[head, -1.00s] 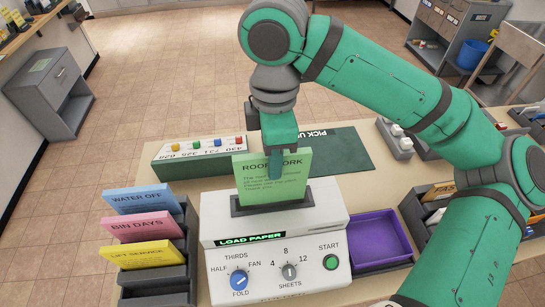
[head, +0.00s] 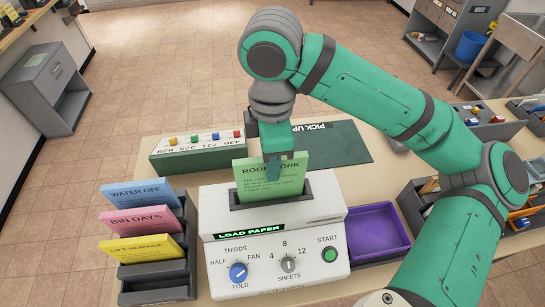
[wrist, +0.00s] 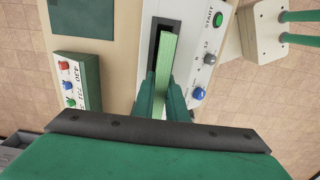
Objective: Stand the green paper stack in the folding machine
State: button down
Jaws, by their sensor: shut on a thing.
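The green paper stack (head: 268,179) stands upright at the dark feed slot (head: 237,205) of the white folding machine (head: 222,224). Its lower edge is hidden inside the slot. My gripper (head: 280,168) is shut on the stack from above, near its right part. In the wrist view the stack (wrist: 167,62) shows edge-on between the fingers of my gripper (wrist: 168,98), lined up with the slot. The machine's display reads "LOAD PAPER". A blue FOLD knob, a grey SHEETS knob and a green START button are on its front.
A stepped grey rack (head: 150,277) at the left holds blue, pink and yellow stacks. A purple tray (head: 377,232) is right of the machine. A green panel with coloured buttons (head: 196,152) and a green pick-up mat (head: 340,147) lie behind.

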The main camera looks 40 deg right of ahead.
jog(key=shift+w+f, duration=0.15)
jog(key=shift+f, duration=0.15)
jog(key=shift+s+a+f, duration=0.1)
jog(key=shift+f, duration=1)
jog(key=shift+s+a+f, duration=0.1)
jog(key=shift+f, duration=0.95)
jog(key=c, duration=1.7)
grip_release()
jog(key=shift+r, duration=0.1)
